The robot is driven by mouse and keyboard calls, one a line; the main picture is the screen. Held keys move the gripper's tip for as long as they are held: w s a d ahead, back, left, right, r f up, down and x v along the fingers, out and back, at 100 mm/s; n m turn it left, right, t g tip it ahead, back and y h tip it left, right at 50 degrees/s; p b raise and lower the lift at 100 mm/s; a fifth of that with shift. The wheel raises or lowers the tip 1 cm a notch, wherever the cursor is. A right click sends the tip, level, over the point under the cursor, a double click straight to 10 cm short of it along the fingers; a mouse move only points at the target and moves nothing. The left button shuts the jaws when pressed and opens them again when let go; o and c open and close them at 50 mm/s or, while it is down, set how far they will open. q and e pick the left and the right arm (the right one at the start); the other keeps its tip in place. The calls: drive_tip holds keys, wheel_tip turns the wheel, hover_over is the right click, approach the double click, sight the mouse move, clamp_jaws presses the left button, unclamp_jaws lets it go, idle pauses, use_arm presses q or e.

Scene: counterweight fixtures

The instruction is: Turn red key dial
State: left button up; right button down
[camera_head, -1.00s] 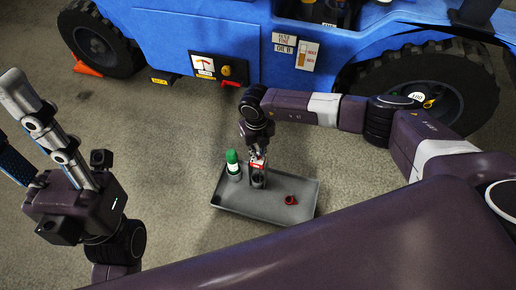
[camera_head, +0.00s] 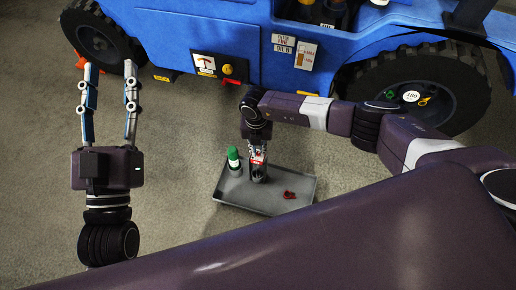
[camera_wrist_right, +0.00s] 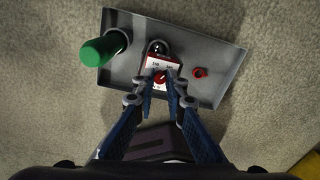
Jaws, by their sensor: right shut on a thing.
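The box stands in a grey tray and also shows in the head view (camera_head: 257,158). My left gripper (camera_head: 110,68) is open and empty, fingers spread toward the blue vehicle, well left of the tray.
The grey tray (camera_head: 225,196) also holds a green-capped bottle (camera_head: 234,161) and a small red piece (camera_head: 289,195). The blue vehicle (camera_head: 220,38) stands behind, with a yellow knob (camera_head: 228,69) and red handle (camera_head: 231,82). Floor around the tray is clear.

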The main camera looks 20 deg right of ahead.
sight(257, 153)
idle(0.4)
drive_tip(key=c, duration=1.9)
unclamp_jaws()
drive_tip(key=shift+c, duration=0.2)
wheel_tip(257, 153, up, 12)
drive_tip(key=shift+a, duration=0.15)
drive_tip(key=shift+w, duration=0.1)
